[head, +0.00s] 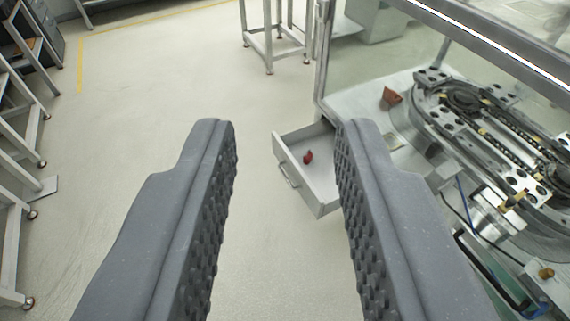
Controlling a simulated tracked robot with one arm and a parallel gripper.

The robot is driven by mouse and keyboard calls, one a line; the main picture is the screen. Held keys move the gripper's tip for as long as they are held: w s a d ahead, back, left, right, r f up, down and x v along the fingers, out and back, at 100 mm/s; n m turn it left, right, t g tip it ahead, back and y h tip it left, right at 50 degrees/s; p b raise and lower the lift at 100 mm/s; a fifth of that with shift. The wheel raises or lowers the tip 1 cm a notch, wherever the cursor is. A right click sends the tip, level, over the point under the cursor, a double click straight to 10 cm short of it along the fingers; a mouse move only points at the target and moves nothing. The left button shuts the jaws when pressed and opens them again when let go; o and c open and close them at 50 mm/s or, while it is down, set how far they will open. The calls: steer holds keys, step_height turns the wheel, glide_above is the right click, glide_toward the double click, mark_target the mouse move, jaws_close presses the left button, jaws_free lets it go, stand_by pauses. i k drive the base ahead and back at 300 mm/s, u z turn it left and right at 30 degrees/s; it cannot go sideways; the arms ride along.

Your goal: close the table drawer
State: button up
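The table drawer (319,192) is a pale grey box pulled out from under the table (345,103), to the right of the picture's middle. A bar handle (288,175) is on its front, which faces left and towards me. A small red object (308,157) lies inside it. My gripper (279,128) is open and empty, with its two dark, studded fingers wide apart. The drawer shows between and beyond the fingers, and the right finger hides part of its right side. I see no contact between finger and drawer.
A ring track machine (480,125) stands on the table at right, behind a metal frame (322,50). A reddish-brown piece (391,96) lies on the tabletop. A metal stand (270,45) is at the back, and racks (15,190) line the left. The floor (150,100) between is clear.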

mark_target(315, 180)
steer(key=i, duration=0.75)
steer(key=z, duration=0.1)
steer(key=k, duration=1.2)
steer(key=z, duration=0.35)
steer(key=i, duration=1.6)
steer(key=u, duration=0.8)
